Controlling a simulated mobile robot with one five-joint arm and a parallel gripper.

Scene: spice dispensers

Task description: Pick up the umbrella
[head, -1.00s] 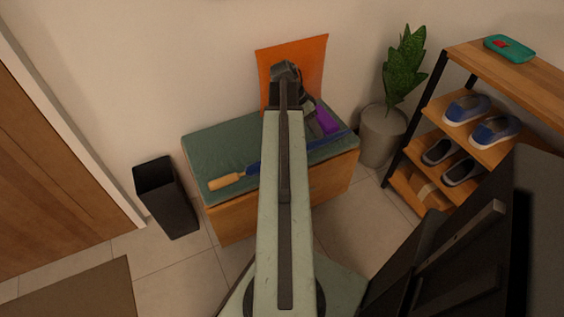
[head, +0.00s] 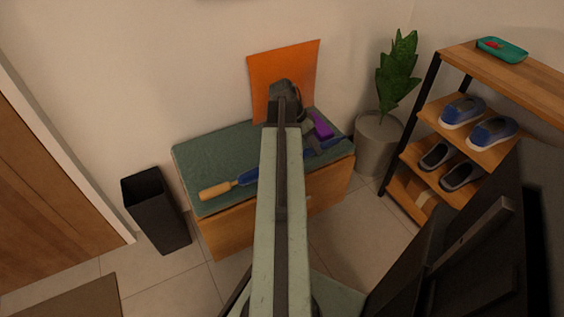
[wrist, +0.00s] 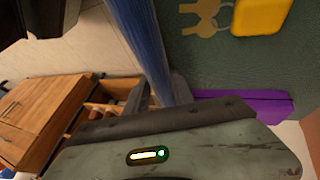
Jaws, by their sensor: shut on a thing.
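The umbrella (head: 248,178) is long and blue with a light wooden handle (head: 217,191). In the head view it lies across the green-topped wooden bench, handle toward the left front corner, its middle hidden behind my arm. In the wrist view the blue umbrella (wrist: 142,38) runs down between the two dark fingers of my gripper (wrist: 158,92), which is shut on it. I cannot tell whether the umbrella touches the bench top.
The bench (head: 215,150) also bears a purple thing (head: 322,127); keys (wrist: 205,14) and a yellow thing (wrist: 262,14) lie near the umbrella. A black bin (head: 160,210) stands left, a potted plant (head: 378,140) and shoe rack (head: 435,125) right. An orange sheet (head: 285,75) stands behind.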

